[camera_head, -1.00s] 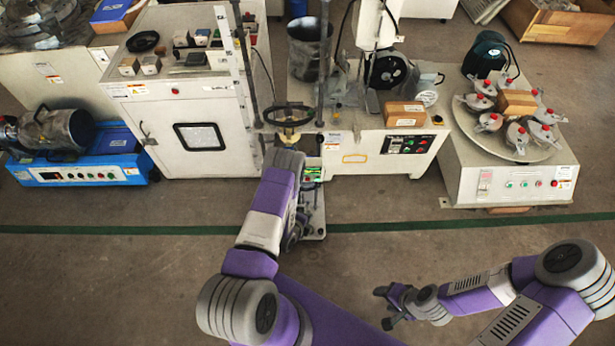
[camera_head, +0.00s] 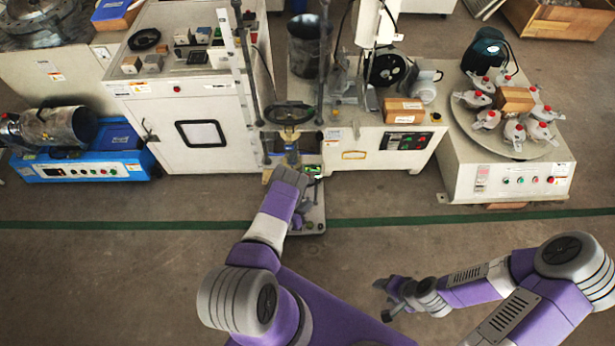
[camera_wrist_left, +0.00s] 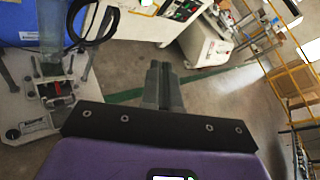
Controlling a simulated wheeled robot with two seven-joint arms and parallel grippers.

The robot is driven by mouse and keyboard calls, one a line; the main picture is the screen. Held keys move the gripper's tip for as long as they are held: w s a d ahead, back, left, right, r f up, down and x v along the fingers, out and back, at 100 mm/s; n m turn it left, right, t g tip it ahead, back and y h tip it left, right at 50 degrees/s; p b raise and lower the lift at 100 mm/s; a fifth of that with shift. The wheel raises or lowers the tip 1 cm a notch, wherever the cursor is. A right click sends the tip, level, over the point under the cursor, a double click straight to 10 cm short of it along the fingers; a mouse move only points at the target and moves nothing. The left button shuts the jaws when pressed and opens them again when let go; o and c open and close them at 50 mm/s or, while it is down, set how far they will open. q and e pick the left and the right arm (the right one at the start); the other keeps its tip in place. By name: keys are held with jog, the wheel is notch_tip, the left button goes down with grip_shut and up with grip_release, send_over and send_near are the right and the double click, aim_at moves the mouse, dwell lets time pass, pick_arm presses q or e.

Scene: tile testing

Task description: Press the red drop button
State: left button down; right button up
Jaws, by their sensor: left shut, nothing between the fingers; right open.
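A drop tester with a dark ring (camera_head: 289,113) on top and a pale base plate (camera_head: 313,215) stands in the middle of the head view. A small panel with a green display (camera_head: 312,170) shows beside my left wrist. No red button can be made out there for sure; my left wrist covers part of the tester. In the left wrist view, a small red part (camera_wrist_left: 57,88) lies on the tester's base at the left; I cannot tell whether it is the button. My left gripper (camera_wrist_left: 160,70) is shut and empty, right of the tester. My right gripper (camera_head: 384,300) is open and empty over the floor.
A white cabinet (camera_head: 205,155) stands left of the tester, and a white bench machine (camera_head: 365,160) with a control panel stands right. A round-table machine (camera_head: 510,180) is further right. A blue machine (camera_head: 85,170) is far left. The front floor is clear.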

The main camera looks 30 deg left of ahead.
pick_arm(q)
jog(key=w+a+b, duration=0.4)
jog(key=w, duration=0.3)
jog(key=shift+w+a, duration=0.15)
jog(key=shift+a, duration=0.1)
jog(key=shift+w, duration=0.15)
dwell(1.8)
jog(key=shift+w+a+b, duration=0.2)
jog(key=shift+w+b, duration=0.05)
jog(key=shift+b, duration=0.1)
jog(key=shift+w+a+b, duration=0.25)
jog(key=shift+w+b, duration=0.05)
jog(key=shift+w, duration=0.1)
dwell(0.6)
dwell(0.3)
jog(key=shift+s+d+p, duration=0.45)
jog(key=shift+s+p, duration=0.05)
jog(key=shift+s, duration=0.3)
